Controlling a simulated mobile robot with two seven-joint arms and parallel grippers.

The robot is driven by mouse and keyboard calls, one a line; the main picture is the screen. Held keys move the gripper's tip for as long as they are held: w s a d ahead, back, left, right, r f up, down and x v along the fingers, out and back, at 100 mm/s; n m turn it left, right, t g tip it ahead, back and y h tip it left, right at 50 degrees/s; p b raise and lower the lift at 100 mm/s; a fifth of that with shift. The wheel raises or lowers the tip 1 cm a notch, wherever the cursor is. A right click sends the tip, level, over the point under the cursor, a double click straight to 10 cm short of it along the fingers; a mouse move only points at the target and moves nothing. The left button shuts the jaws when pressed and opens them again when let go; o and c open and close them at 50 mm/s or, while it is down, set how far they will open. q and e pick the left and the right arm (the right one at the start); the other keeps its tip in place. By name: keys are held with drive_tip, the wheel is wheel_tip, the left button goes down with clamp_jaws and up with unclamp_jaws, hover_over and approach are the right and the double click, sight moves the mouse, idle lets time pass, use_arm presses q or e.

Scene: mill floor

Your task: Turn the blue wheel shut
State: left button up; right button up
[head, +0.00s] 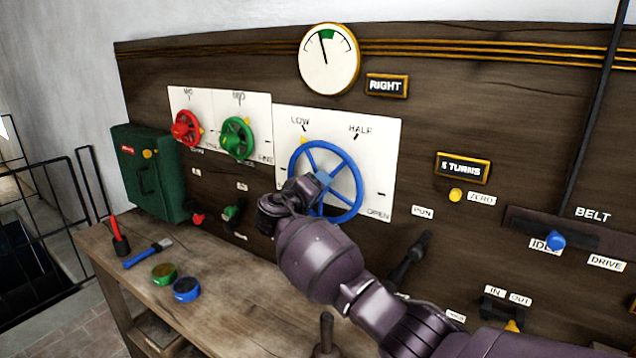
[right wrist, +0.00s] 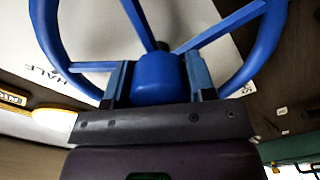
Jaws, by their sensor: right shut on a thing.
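The blue wheel (head: 351,166) is mounted on a white plate (head: 385,140) marked LOW, HALF and OPEN. A small yellow mark shows at its upper left rim, below LOW. The gripper hides the wheel's lower left in the head view. My left gripper is not in view.
A red wheel (head: 186,128) and a green wheel (head: 237,138) sit to the left. A gauge (head: 329,59) is above, with a RIGHT sign (head: 387,85). A bench (head: 240,300) below holds blue and green tins and a brush. A blue-knobbed lever (head: 556,240) is at right.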

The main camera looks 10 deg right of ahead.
drive_tip(key=n+p, duration=0.2)
drive_tip(key=n, duration=0.1)
drive_tip(key=shift+n, duration=0.4)
drive_tip(key=shift+n+p, duration=0.3)
drive_tip(key=shift+n, duration=0.6)
drive_tip(key=n, duration=0.2)
drive_tip(key=shift+n+p, duration=0.3)
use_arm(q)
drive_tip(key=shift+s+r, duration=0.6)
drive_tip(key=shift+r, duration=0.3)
use_arm(e)
drive_tip(key=shift+n, duration=1.6)
drive_tip(key=o, duration=0.9)
use_arm(q)
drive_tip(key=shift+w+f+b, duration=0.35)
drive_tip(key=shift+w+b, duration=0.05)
drive_tip(key=shift+b, duration=0.45)
use_arm(e)
drive_tip(key=v, duration=1.1)
drive_tip(key=shift+w, duration=0.1)
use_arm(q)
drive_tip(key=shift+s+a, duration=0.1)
use_arm(e)
drive_tip(key=shift+a+f, duration=0.1)
